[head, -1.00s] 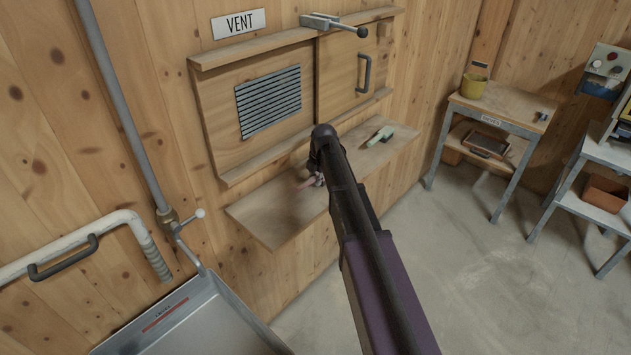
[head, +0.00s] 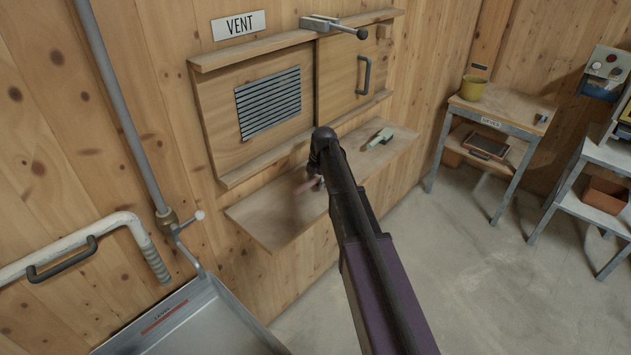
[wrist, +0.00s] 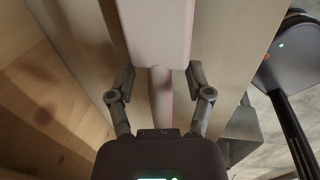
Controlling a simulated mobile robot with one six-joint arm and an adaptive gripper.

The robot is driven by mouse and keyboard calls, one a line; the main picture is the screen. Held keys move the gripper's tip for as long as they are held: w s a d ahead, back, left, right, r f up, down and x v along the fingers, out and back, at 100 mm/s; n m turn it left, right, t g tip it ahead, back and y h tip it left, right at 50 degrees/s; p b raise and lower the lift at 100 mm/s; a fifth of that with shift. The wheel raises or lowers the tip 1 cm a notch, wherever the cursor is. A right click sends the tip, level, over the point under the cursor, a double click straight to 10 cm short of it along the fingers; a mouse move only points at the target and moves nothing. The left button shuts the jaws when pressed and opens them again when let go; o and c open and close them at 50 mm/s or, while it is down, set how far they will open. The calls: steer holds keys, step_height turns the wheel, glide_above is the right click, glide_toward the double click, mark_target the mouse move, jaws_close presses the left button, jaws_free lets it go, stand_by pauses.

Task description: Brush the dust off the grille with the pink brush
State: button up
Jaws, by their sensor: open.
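The grille (head: 268,102) is a dark slatted panel on the left wooden panel under the VENT sign; dust on it is too small to tell. The pink brush (head: 311,190) is at the wooden shelf below it, partly hidden by my arm and blurred in the head view. In the wrist view the pink brush (wrist: 156,35) shows its wide pale pink body ahead and its narrower handle between my fingers. My gripper (wrist: 160,88) is open, with one finger on each side of the handle and visible gaps. In the head view my gripper is mostly hidden behind my arm.
A light green brush (head: 380,137) lies on the shelf (head: 265,215) to the right. A sliding panel with a handle (head: 363,72) is right of the grille. A metal chute (head: 185,320) and pipe (head: 125,110) stand left.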

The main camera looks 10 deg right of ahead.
step_height(320, 180, up, 14)
steer(key=s+d+p, duration=0.1)
steer(key=s+p, duration=0.1)
steer(key=p, duration=1.1)
steer(key=shift+s+d+f+p, duration=0.2)
steer(key=shift+d+f+p, duration=0.05)
steer(key=shift+d+p, duration=0.05)
steer(key=shift+s, duration=0.1)
stand_by(0.4)
steer(key=s+a+m+g+h, duration=0.1)
steer(key=s+a+m, duration=0.1)
steer(key=s+m, duration=2.2)
steer(key=s, duration=0.3)
steer(key=shift+f+m+g, duration=0.2)
steer(key=shift+m+g, duration=0.2)
step_height(320, 180, down, 7)
steer(key=b, duration=0.6)
steer(key=shift+b, duration=0.4)
